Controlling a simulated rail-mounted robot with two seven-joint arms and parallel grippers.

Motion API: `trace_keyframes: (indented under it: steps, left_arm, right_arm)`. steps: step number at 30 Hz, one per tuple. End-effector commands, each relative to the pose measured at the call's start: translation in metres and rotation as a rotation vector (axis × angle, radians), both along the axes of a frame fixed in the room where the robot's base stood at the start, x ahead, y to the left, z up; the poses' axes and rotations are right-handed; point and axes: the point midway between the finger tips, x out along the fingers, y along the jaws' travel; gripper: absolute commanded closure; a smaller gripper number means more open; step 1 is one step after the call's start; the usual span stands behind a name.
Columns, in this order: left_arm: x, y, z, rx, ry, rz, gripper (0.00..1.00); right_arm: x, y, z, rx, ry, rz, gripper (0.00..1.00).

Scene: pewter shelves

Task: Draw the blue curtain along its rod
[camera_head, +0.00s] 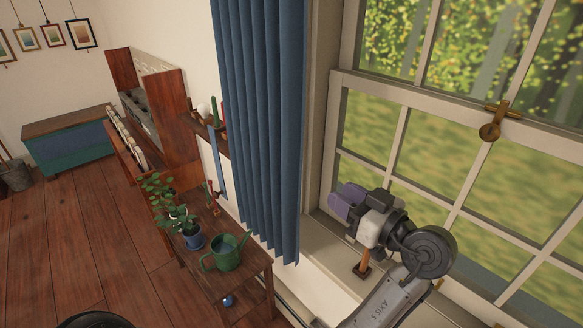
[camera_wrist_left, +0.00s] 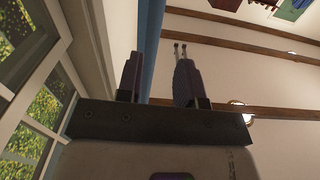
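The blue curtain (camera_head: 262,120) hangs in narrow folds at the left side of the window in the head view. Its top and rod are out of the picture. My left gripper (camera_head: 345,201), with purple fingertips, is to the right of the curtain's right edge, in front of the window frame, and appears apart from the cloth. In the left wrist view my left gripper (camera_wrist_left: 157,65) has its two dark fingers spread. A blue strip of the curtain (camera_wrist_left: 150,45) shows between them, seemingly beyond the fingers. My right gripper is in neither view.
The sash window (camera_head: 400,135) with a brass latch (camera_head: 491,128) fills the right. Below the curtain's left side stands a wooden plant table (camera_head: 255,264) with a green watering can (camera_head: 227,252) and potted plants. A blue chest (camera_head: 70,148) stands farther back; the wooden floor between is open.

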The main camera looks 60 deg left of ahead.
Motion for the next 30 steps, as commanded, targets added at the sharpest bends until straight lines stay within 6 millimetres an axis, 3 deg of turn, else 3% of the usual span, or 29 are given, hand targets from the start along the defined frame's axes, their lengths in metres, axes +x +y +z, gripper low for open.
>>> trace_keyframes:
  steps: [5, 21, 30]
  left_arm:
    - [-0.003, 0.012, 0.000, 0.007, -0.030, 0.000, 0.66]
    - [-0.027, 0.103, 0.000, 0.008, -0.026, -0.001, 0.66]
    - [-0.034, 0.129, -0.001, 0.005, -0.026, -0.003, 0.66]
  right_arm:
    - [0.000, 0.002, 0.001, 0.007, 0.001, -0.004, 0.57]
    - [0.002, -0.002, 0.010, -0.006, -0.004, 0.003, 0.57]
    - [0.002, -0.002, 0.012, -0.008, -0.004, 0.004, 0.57]
